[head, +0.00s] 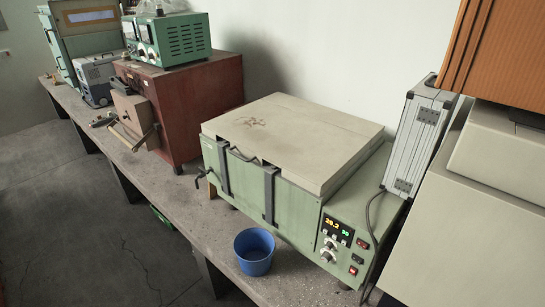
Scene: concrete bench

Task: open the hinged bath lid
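The bath lid (290,140) is a thick cream slab with a brownish stain near its left part. It lies flat and closed on top of the green bath (245,202). A dark curved handle (241,155) shows at the lid's front edge, left of the middle. Two grey vertical straps or brackets run down the bath's front, one on the left (223,168) and one on the right (270,195). A control panel (340,242) with lit digits, a knob and red switches sits at the bath's right front. The bath's inside is hidden. My gripper is not in view.
A blue bucket (254,251) stands at the bench's front edge before the bath. A silver case (417,140) stands upright close to the bath's right. A red-brown furnace box (195,102) is at the left. A wall rises behind the bath.

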